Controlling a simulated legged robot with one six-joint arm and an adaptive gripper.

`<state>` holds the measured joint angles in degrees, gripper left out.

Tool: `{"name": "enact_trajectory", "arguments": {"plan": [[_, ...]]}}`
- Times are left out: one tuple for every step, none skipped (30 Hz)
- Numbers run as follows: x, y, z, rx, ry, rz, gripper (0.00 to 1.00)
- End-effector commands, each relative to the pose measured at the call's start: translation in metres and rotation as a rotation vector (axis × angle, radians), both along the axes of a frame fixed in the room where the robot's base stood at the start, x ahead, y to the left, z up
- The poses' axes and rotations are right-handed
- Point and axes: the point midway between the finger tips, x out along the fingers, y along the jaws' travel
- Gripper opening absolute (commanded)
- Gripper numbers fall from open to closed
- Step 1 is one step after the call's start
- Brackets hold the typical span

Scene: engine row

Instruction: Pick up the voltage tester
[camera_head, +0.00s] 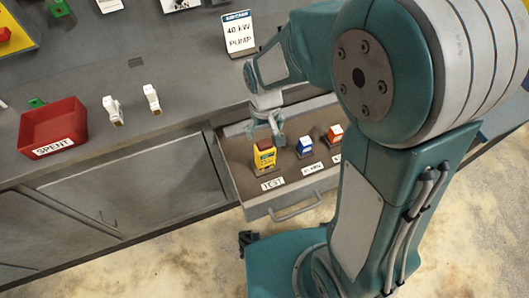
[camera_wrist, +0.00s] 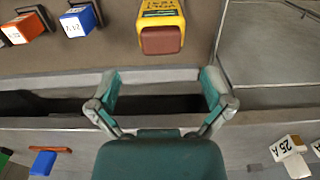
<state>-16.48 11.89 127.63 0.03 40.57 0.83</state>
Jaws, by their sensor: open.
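The voltage tester appears to be the yellow device with a dark red top (camera_head: 264,156), standing in the open drawer (camera_head: 262,207) behind a "TEST" label. It also shows at the top middle of the wrist view (camera_wrist: 162,14), with its red-brown end toward my gripper. My gripper (camera_head: 267,134) is over the back left part of the drawer, close to the tester. In the wrist view my gripper (camera_wrist: 160,85) has its two fingers spread apart with nothing between them. The tester lies beyond the fingertips, roughly centred between them.
A blue block (camera_head: 305,147) and an orange-red block (camera_head: 335,134) stand to the tester's right in the drawer. The counter edge runs behind the drawer. A red "SPENT" bin (camera_head: 54,128) and two white pieces (camera_head: 114,111) sit on the counter at left.

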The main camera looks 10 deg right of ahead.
Motion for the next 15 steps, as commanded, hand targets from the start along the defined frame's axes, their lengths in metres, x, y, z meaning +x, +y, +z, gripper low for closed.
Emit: {"name": "enact_trajectory", "arguments": {"plan": [[0.0,0.0,-0.009,-0.001,0.004,0.0,1.0],[0.0,0.0,-0.012,-0.001,0.003,0.0,1.0],[0.0,0.0,-0.017,-0.001,0.002,0.0,1.0],[0.0,0.0,-0.019,0.0,0.001,0.0,1.0],[0.0,0.0,-0.021,0.0,0.001,0.0,1.0],[-0.001,0.0,-0.023,0.0,0.001,0.0,1.0],[-0.001,0.0,-0.026,-0.001,0.002,0.0,1.0],[-0.001,0.0,-0.028,-0.001,0.002,0.0,1.0],[-0.002,0.0,-0.034,-0.001,0.003,0.0,1.0],[-0.003,0.0,-0.038,-0.001,0.004,0.0,1.0],[-0.004,0.001,-0.044,-0.001,0.004,0.0,1.0],[-0.004,0.001,-0.05,-0.001,0.004,0.0,1.0],[-0.005,0.001,-0.055,-0.001,0.004,0.0,1.0],[-0.005,0.001,-0.059,-0.001,0.004,0.0,1.0],[-0.005,0.001,-0.065,-0.001,0.003,0.0,1.0]]}}
